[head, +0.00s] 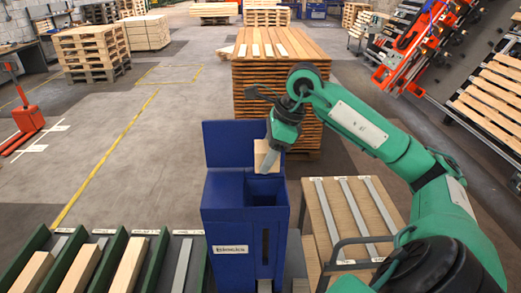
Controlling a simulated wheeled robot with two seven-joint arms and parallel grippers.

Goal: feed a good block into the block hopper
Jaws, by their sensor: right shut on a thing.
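The blue block hopper (219,219) stands in the front middle, with a raised back plate, a square opening on top and a white label on its front. My right gripper (268,147) reaches in from the right and points down over the hopper. It is shut on a pale wooden block (263,159), which is held just above the opening near the back plate. The block's far side and the fingertips are partly hidden, and I cannot tell whether the block touches the hopper. My left gripper is not in view.
A rack with green dividers (97,264) holds several pale blocks at front left. A wooden table with metal strips (334,215) stands right of the hopper. Behind it is a tall stack of boards (250,73). An orange pallet jack (27,118) is far left.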

